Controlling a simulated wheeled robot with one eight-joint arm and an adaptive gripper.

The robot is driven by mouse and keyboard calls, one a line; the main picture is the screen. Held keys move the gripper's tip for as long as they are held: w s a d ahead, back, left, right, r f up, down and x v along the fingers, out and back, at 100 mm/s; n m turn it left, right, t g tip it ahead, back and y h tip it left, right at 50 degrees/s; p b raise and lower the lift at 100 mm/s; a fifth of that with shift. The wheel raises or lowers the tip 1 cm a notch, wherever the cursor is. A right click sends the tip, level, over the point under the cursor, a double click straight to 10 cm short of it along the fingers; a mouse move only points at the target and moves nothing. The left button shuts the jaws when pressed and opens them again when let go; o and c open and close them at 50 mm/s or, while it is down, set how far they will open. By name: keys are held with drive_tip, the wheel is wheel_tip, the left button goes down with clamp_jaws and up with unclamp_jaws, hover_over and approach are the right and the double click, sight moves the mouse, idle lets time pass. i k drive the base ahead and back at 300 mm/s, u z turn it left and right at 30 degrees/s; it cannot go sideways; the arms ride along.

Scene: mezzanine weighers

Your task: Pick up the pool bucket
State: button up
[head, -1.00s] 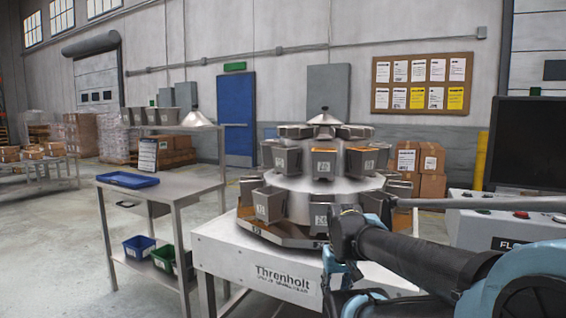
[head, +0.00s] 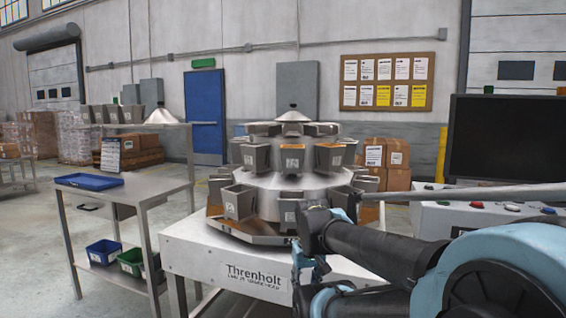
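A steel weigher (head: 290,185) stands on a white Threnholt frame, with rings of grey buckets around its cone. Lower ones include a bucket at the left (head: 237,202) that stands out from the rest. More grey buckets (head: 112,114) stand in a row on a raised shelf at the left. I cannot tell which is the pool bucket. My folded arm covers the weigher's lower right. My gripper fingers do not show.
A steel bench (head: 150,190) at the left bears a blue tray (head: 89,182). Blue (head: 104,251) and green (head: 131,262) bins sit on its lower shelf. A control console (head: 435,215) with a dark screen (head: 507,138) stands at the right. Open floor lies at the left.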

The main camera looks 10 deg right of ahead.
sight(292, 156)
drive_tip(key=u, duration=0.55)
drive_tip(key=i, duration=0.55)
drive_tip(key=u, duration=0.55)
